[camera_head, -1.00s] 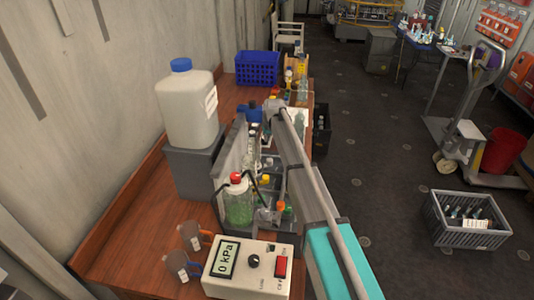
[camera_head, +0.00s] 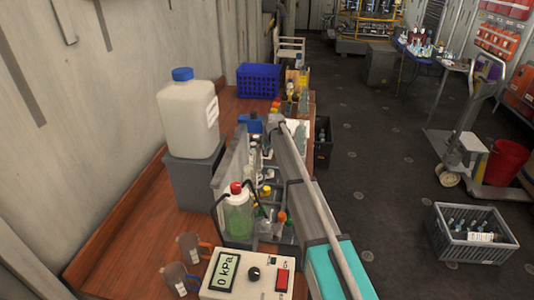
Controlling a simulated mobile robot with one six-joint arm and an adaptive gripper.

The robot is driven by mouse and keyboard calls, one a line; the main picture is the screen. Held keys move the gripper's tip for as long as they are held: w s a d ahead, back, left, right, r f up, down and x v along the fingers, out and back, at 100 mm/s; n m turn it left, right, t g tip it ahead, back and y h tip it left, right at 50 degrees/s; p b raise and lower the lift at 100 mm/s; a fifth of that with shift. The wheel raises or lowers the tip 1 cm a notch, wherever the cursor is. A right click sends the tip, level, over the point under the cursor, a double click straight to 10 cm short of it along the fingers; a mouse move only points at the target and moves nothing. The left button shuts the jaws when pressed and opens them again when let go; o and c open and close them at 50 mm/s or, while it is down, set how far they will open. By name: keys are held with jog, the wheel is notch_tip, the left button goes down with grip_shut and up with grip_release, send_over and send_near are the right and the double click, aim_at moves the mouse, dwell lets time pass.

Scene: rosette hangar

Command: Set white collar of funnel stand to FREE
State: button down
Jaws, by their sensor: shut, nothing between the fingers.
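I cannot pick out the funnel stand or its white collar in this view. A cluttered row of small items lies along the bench (camera_head: 130,240), partly hidden by my arm. My arm reaches from the bottom right up over the right side of the bench.
A white jug with a blue cap (camera_head: 188,120) stands on a grey block (camera_head: 195,180). A green bottle (camera_head: 238,219), a pressure box reading 0 kPa (camera_head: 250,277), two brown cups (camera_head: 180,279) and a blue basket (camera_head: 259,81) are on the bench. A grey crate (camera_head: 470,238) is on the floor.

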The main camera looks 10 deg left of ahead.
jog(key=shift+b+x, duration=3.5)
jog(key=shift+x, duration=0.55)
jog(key=shift+s+d+r, duration=0.1)
jog(key=shift+s+d, duration=0.25)
jog(key=shift+s, duration=0.3)
jog(key=shift+s+d+r, duration=0.1)
jog(key=shift+s+d, duration=0.25)
jog(key=shift+s, duration=0.25)
jog(key=shift+s+d, duration=0.3)
jog(key=shift+s, duration=0.35)
jog(key=shift+a, duration=0.15)
